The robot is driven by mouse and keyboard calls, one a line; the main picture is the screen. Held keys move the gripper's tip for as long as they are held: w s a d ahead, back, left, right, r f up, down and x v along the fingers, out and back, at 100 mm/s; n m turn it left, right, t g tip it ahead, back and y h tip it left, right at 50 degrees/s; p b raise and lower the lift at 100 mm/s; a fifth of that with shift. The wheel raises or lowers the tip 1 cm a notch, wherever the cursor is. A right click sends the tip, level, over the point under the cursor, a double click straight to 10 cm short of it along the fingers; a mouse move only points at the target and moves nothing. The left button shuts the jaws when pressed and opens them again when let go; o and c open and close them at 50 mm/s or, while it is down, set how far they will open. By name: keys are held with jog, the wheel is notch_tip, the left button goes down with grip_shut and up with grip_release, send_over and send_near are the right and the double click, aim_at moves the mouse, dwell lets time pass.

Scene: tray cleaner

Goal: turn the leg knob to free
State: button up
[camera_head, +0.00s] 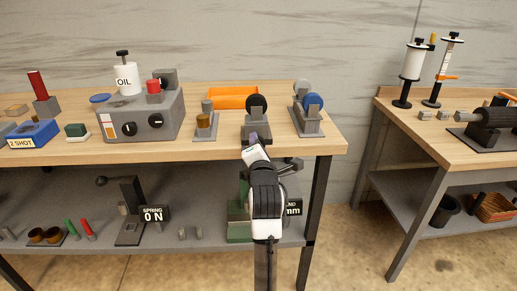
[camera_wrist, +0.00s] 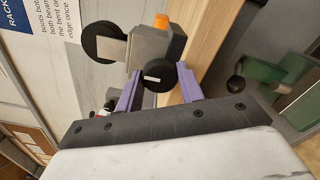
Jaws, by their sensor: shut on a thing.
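My gripper (camera_wrist: 159,88) has purple fingers on either side of a small black knob (camera_wrist: 157,73) with a short white mark on its face. The fingers are shut on the knob, and the mark lies roughly level in the wrist view. The knob sits on the front of a grey block stand (camera_wrist: 156,46) that also carries a larger black disc (camera_wrist: 103,43). In the head view the stand (camera_head: 257,128) and its disc (camera_head: 256,103) are at the bench's front edge. My gripper (camera_head: 252,139) reaches it from the front and hides the small knob there.
On the bench (camera_head: 210,153), a brass-footed post (camera_head: 204,125) stands left of the stand and a blue-disc stand (camera_head: 310,118) right. An orange tray (camera_head: 232,92) lies behind. A grey two-knob box (camera_head: 140,118) is farther left. The lower shelf (camera_head: 190,215) holds several things.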

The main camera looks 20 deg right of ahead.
dwell(0.3)
jog(key=o, duration=1)
jog(key=p+v, duration=0.9)
jog(key=v, duration=0.4)
jog(key=shift+s+a+r+p, duration=0.1)
jog(key=shift+s+p, duration=0.2)
jog(key=shift+s, duration=0.05)
